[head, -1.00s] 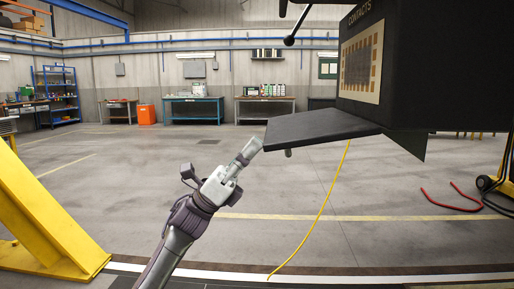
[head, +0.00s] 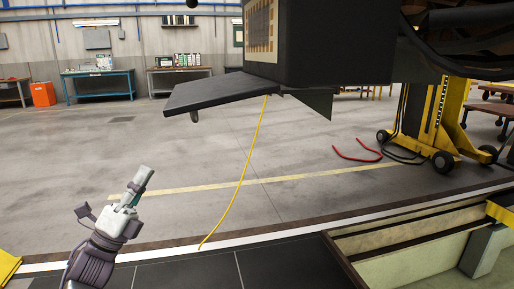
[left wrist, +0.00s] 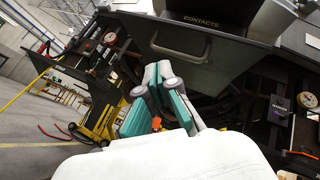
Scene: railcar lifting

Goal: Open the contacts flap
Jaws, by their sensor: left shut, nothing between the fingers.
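The black contacts flap (head: 205,93) hangs swung down and out, near level with a slight tilt, from the lower edge of the dark contacts box (head: 325,50). The pale contact panel (head: 261,28) shows uncovered above it. My left gripper (head: 147,172) is shut and empty, below and left of the flap, clear of it. My right gripper is not in view.
A yellow cable (head: 240,185) hangs from near the flap to the floor. A yellow wheeled jack (head: 440,125) and a red hose (head: 357,153) are at right. A pit (head: 400,245) lies lower right. The floor below the flap is mostly clear.

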